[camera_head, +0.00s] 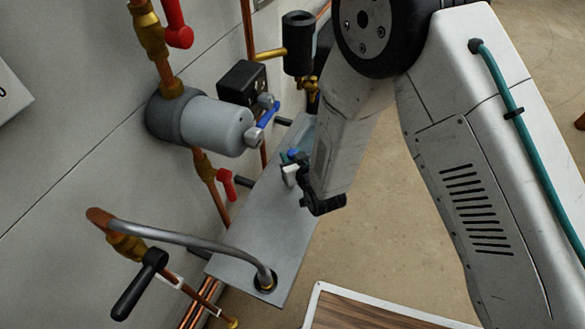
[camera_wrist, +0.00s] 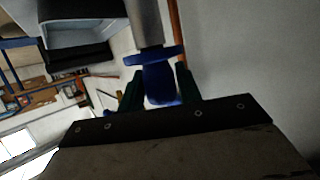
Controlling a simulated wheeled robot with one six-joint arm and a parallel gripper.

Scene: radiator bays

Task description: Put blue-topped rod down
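The blue-topped rod (camera_wrist: 147,22) shows in the wrist view as a grey shaft with a blue collar and a blue knob (camera_wrist: 159,84). The knob lies between the green fingers of my gripper (camera_wrist: 160,88), which appear to press on both sides of it. The shaft's far end leaves the top of the picture. In the head view my gripper (camera_head: 290,157) is over the grey sloping-looking shelf plate (camera_head: 250,235) beside the wall. A small blue spot (camera_head: 293,153) shows at the fingers. The rest of the rod is not clear there, and I cannot tell whether it touches anything.
A grey cylinder (camera_head: 215,125) with a blue-handled valve (camera_head: 267,116) juts from the wall near my gripper. Copper pipes, red handles, a black lever (camera_head: 140,285) and a bent grey pipe (camera_head: 190,238) crowd the left. A wood-topped, white-rimmed surface (camera_head: 355,318) is at the bottom.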

